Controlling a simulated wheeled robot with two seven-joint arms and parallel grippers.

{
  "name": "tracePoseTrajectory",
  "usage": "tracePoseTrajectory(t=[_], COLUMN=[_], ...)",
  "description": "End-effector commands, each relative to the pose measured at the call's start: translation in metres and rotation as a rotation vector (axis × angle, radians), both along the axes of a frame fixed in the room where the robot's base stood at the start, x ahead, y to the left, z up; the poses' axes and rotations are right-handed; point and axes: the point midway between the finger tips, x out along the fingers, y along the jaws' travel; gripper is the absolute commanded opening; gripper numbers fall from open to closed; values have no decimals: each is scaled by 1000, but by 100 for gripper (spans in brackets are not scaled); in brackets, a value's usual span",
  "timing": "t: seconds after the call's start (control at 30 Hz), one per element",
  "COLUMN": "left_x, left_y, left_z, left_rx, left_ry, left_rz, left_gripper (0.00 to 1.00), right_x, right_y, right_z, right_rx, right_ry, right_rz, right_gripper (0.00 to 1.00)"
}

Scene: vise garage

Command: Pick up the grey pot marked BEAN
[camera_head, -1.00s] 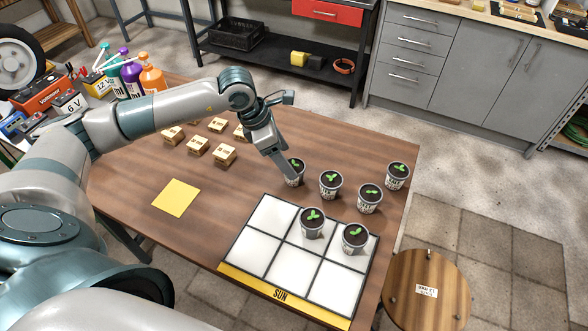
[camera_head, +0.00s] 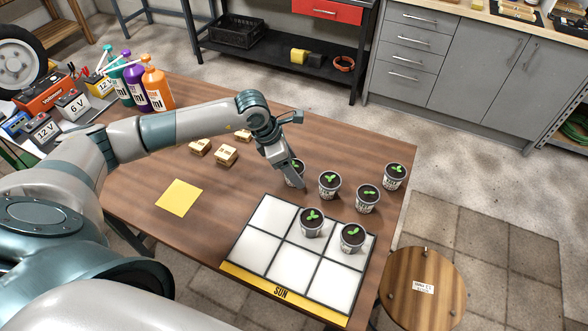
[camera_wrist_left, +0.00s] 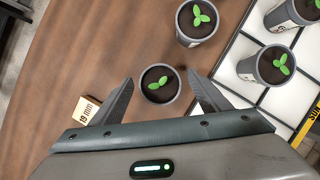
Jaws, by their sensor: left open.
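My left gripper (camera_head: 293,180) is open at the pot nearest it (camera_head: 291,168), at the left end of the pot group. In the left wrist view this grey pot (camera_wrist_left: 160,84) with a green seedling lies between the fingertips of the open gripper (camera_wrist_left: 160,78), with gaps on both sides. Its label is not readable. Other grey seedling pots stand on the table: one (camera_head: 329,186), another (camera_head: 367,200) and a far right one (camera_head: 394,177). Two more (camera_head: 311,223) (camera_head: 352,239) stand on the white grid tray. I cannot tell which is marked BEAN. My right gripper is not in view.
The tray marked SUN (camera_head: 282,293) lies at the table's front right. A yellow square (camera_head: 180,197) and small wooden blocks (camera_head: 226,155) lie to the left. Bottles (camera_head: 155,88) stand at the back left. A round stool (camera_head: 423,288) is beside the table (camera_head: 215,215).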

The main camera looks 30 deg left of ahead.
Motion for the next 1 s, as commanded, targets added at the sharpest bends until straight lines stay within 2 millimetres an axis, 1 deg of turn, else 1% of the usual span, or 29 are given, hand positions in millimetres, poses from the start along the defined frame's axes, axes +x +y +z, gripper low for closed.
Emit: tracePoseTrajectory(t=[0.03,0.17,0.57,0.67,0.7,0.77,0.8,1.0], left_x=[1,2,2,2,2,2,2,2], left_y=[-1,-2,-2,-2,-2,-2,-2,-2], left_z=[-3,-7,-7,-7,-7,-7,-7,-7], left_rx=[0,2,1,1,1,1,1,1], left_ry=[0,0,-1,-1,-1,-1,-1,-2], left_rz=[0,-1,-1,-1,-1,-1,-1,0], left_gripper=[70,70,70,48,39,24,23,23], right_x=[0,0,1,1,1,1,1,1], right_y=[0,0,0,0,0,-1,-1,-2], right_z=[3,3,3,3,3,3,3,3], right_rx=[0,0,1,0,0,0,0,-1], right_ry=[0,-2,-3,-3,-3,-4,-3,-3], right_rz=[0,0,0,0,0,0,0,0], right_gripper=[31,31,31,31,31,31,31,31])
